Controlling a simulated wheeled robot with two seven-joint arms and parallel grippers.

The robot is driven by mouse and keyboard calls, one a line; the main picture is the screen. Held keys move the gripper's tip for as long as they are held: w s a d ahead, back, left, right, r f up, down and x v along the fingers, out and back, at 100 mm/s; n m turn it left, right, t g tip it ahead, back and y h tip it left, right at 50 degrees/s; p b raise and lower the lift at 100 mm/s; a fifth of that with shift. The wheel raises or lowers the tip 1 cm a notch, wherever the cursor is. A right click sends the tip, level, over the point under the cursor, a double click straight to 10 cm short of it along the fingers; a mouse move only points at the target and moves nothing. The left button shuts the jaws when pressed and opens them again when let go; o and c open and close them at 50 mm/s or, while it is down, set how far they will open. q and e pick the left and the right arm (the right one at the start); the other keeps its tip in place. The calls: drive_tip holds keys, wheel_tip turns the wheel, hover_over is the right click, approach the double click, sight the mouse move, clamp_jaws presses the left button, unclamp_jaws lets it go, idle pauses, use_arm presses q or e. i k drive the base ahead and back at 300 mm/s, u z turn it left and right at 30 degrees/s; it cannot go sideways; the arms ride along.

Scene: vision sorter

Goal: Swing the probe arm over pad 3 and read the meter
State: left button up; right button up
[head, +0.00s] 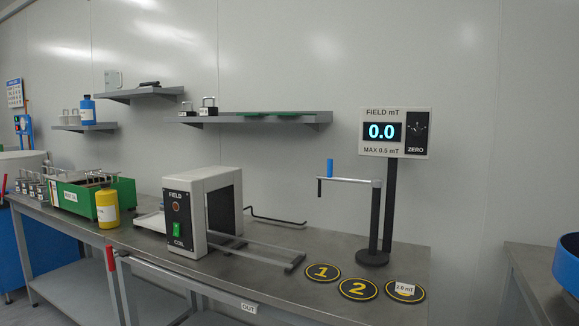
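The meter (394,132) is a white box on a dark post, headed FIELD mT. Its screen reads 0.0, with MAX 0.5 mT printed below and a black ZERO dial (417,131) at the right. The probe arm (350,181) is a thin grey bar reaching left from the post, with an upright blue handle (330,168) and a dark tip (319,188) hanging at its left end. Pad 1 (322,272) and pad 2 (358,288) are black discs with yellow markings. A third disc (404,297) carries a 2.0 mT card hiding its number. Neither gripper shows.
A white coil box (180,214) with a green switch and rails (262,254) stands left of the pads. A yellow bottle (107,208) and green tray (89,197) are farther left. Wall shelves (262,118) hang behind. The bench's front right edge lies close to the pads.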

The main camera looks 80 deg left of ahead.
sight(375, 182)
drive_tip(key=k, duration=0.35)
drive_tip(key=u, duration=1.35)
